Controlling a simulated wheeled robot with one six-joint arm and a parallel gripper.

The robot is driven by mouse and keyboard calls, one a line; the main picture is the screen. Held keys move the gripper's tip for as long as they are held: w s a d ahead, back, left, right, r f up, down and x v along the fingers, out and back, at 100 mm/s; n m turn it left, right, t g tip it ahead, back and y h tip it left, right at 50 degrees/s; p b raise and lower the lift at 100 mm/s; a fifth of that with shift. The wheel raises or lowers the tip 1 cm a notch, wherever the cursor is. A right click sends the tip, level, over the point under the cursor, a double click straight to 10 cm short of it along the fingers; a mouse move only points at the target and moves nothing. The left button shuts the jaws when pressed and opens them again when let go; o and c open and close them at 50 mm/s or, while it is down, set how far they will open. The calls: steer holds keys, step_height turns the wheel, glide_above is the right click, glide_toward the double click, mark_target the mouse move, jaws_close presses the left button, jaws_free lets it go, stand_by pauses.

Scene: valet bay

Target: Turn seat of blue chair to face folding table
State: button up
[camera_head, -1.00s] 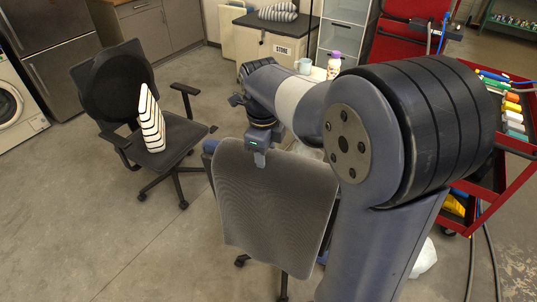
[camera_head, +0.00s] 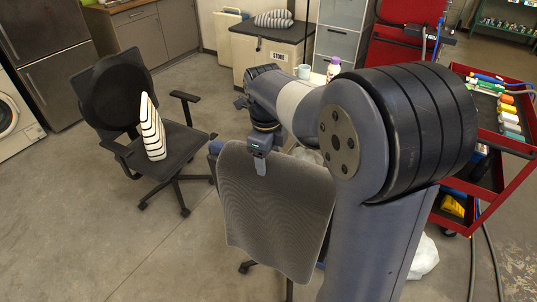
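The blue chair stands in front of me, its grey mesh backrest (camera_head: 275,215) toward me. A bit of blue shows at its upper left; the seat is hidden behind the backrest and my arm. My gripper (camera_head: 260,160) is at the top edge of the backrest, with one finger in front of the mesh. The other finger is hidden behind it, and the gripper looks closed on the edge. A pale tabletop (camera_head: 318,78), seemingly the folding table, shows beyond my arm with a mug (camera_head: 303,72) and a bottle (camera_head: 333,70). Most of it is hidden.
A black office chair (camera_head: 107,95) with a striped cushion (camera_head: 152,130) stands close on the left. A red tool cart (camera_head: 500,190) is on the right, with hoses on the floor. A cabinet marked STORE (camera_head: 275,50) is behind. The floor at front left is clear.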

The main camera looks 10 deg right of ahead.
steer(key=shift+o, duration=0.2)
step_height(320, 180, up, 11)
steer(key=shift+s+a, duration=0.3)
steer(key=shift+s, duration=0.1)
steer(key=shift+f, duration=0.2)
steer(key=f, duration=1)
steer(key=shift+w+d+f, duration=0.35)
steer(key=shift+s+d, duration=0.1)
steer(key=shift+d, duration=0.15)
steer(key=shift+a, duration=0.2)
steer(key=shift+r, duration=0.1)
